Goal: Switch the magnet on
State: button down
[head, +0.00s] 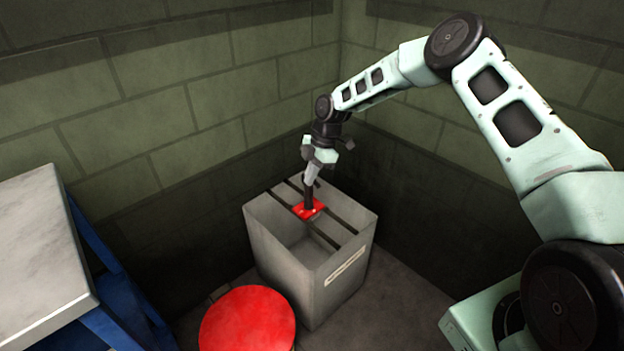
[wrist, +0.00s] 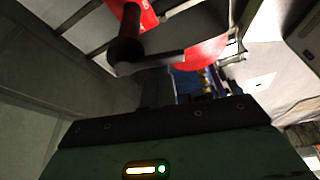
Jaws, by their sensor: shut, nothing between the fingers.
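The magnet's red plate (head: 316,212) sits on dark bars across the top of a grey bin (head: 345,270). A dark upright handle (head: 308,197) stands on this plate. In the wrist view, the red plate (wrist: 148,18) and the dark handle (wrist: 126,45) show at the top. My gripper (head: 311,182) is shut and empty, pointing down at the top of the handle. It looks very close to the handle, but I cannot tell whether it touches. The handle's on or off position cannot be read.
A red round top (head: 248,322) stands in front of the bin. A metal-topped bench (head: 40,255) with a blue frame is at the left. Block walls (head: 190,110) close in behind and to the right of the bin. Some floor shows right of the bin.

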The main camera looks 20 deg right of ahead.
jog(key=shift+w, duration=0.15)
jog(key=shift+a, duration=0.1)
notch_tip(320, 180, up, 9)
jog(key=shift+a+r+p, duration=0.2)
jog(key=shift+a+p, duration=0.1)
jog(key=shift+p, duration=0.15)
dwell(0.4)
dwell(0.3)
